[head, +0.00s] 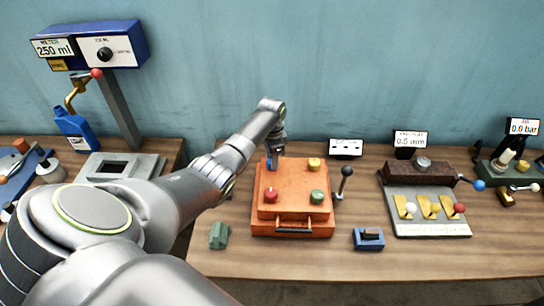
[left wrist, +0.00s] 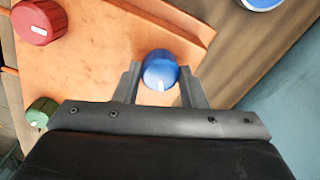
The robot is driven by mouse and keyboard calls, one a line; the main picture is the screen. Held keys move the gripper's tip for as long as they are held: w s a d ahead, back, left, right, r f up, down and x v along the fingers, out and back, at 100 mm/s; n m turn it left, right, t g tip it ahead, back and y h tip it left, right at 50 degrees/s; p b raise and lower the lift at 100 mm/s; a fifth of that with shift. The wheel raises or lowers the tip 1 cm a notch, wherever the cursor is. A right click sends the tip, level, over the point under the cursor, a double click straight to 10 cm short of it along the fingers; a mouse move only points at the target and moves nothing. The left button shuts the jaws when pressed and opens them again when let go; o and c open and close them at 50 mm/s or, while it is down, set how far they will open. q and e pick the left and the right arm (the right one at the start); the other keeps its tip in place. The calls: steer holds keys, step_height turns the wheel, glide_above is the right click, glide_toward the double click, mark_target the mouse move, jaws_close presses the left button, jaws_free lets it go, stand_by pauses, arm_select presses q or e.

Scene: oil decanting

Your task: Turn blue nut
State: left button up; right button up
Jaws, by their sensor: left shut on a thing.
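The blue nut (left wrist: 159,70) is a round blue knob with a white mark on top, on the far left corner of an orange box (head: 292,230). In the left wrist view my left gripper (left wrist: 158,76) has its two dark fingers on either side of the nut, shut on it. In the head view the left gripper (head: 276,156) reaches down over that corner, and only a little of the nut (head: 269,163) shows. My right gripper is not in view.
The box also bears a red knob (head: 271,195), a green knob (head: 317,197) and a yellow knob (head: 314,163). A black-knobbed lever (head: 344,183) stands at its right. A green block (head: 219,235) and a blue block (head: 368,239) lie in front.

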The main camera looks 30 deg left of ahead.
arm_select(q)
steer(key=m, duration=0.6)
steer(key=shift+w+m, duration=0.1)
steer(key=shift+m, duration=0.2)
steer(key=m, duration=0.5)
steer(key=shift+m, duration=0.3)
steer(key=o, duration=1)
steer(key=shift+r, duration=0.1)
